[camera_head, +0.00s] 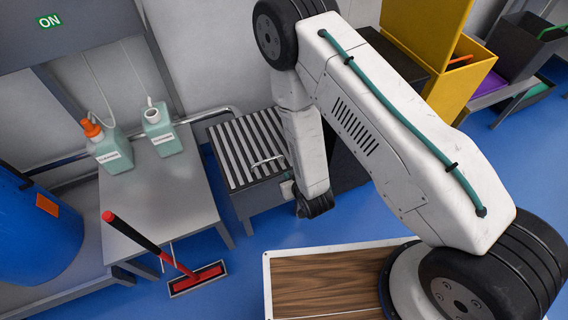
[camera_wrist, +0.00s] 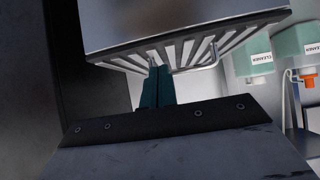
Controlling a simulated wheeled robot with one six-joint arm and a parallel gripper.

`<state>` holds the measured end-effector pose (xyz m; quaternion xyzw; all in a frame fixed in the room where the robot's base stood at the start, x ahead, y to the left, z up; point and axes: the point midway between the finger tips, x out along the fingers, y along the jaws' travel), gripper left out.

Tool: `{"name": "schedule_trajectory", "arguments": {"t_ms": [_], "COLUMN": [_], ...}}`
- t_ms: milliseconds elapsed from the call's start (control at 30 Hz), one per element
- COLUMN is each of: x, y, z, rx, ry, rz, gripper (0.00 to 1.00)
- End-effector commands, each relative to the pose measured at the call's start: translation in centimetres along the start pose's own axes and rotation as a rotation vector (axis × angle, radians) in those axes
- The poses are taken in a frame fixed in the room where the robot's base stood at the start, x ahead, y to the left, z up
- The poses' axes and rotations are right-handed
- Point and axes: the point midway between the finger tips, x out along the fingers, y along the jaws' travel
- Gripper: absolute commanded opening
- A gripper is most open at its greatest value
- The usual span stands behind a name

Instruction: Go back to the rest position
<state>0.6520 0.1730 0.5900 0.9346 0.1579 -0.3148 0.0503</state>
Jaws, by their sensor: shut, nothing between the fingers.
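My gripper (camera_wrist: 157,88) shows in the wrist view, its two dark teal fingers together and nothing between them. A striped slatted stand (camera_wrist: 205,50) with a thin metal handle fills the view beyond the fingertips; I cannot tell how far off it is. In the head view my white arm reaches up and over, then bends down in front of the same black-and-white striped stand (camera_head: 240,150). The fingers are not clearly visible there, being hidden by or merged with the wrist.
A grey table (camera_head: 160,200) holds two green cleaner bottles (camera_head: 112,155) (camera_head: 163,130). A red squeegee (camera_head: 198,277) leans against it. A blue barrel (camera_head: 35,235) stands left, a yellow bin (camera_head: 425,45) back right. Blue floor lies between the table and my base.

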Motion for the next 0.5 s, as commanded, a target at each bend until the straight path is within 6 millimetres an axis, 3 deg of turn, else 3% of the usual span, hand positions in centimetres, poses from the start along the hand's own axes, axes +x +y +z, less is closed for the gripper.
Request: {"name": "schedule_trajectory", "arguments": {"t_ms": [200, 500], "x": [-0.7, -0.8], "y": [0.0, 0.0], "z": [1.9, 2.2], "rx": [-0.001, -0.002], "ry": [0.0, -0.008], "rz": [-0.001, 0.0], "gripper": [0.0, 0.0]}}
